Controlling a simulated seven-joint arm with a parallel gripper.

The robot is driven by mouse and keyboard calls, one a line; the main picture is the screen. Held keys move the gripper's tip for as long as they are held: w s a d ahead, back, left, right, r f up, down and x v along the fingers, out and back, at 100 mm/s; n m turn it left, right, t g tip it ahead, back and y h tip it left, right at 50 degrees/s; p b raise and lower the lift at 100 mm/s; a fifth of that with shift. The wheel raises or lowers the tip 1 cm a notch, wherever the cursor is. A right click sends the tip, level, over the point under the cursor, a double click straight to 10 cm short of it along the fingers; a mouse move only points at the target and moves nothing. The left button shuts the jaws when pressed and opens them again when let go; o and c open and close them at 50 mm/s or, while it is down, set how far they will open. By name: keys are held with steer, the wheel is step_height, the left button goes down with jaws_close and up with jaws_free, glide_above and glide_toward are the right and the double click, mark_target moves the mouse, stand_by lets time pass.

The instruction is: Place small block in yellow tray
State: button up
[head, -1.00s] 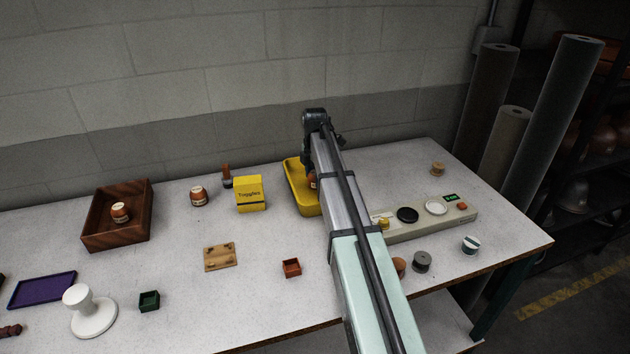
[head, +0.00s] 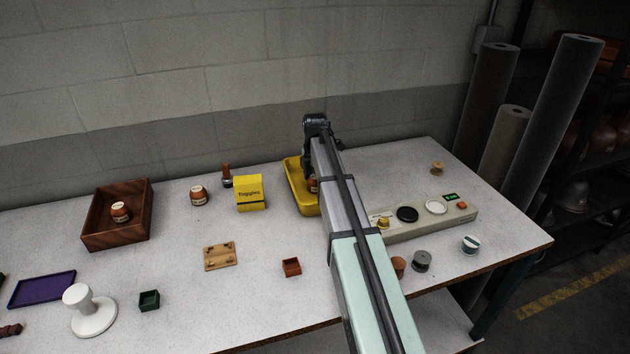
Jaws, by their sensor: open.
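The yellow tray (head: 297,197) lies toward the back of the table, partly covered by my arm. A small orange-brown thing (head: 312,185) shows inside it beside my arm; I cannot tell whether it is a block or a jar. My gripper (head: 308,172) points down over the back part of the tray, open. Its fingertips are dark and small, and I cannot make out anything between them. No thing in view is clearly the small block. A small red-brown square box (head: 291,267) sits at the front middle, and a dark green one (head: 149,301) at the front left.
A yellow box (head: 250,193) and a jar (head: 198,195) stand left of the tray. A wooden crate (head: 145,228) holding a jar is farther left. A panel with discs (head: 455,213) lies right of my arm. Several spools stand at the front right.

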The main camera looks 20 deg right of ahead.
step_height(320, 180, up, 12)
steer(key=shift+r, duration=0.15)
stand_by(0.5)
stand_by(0.5)
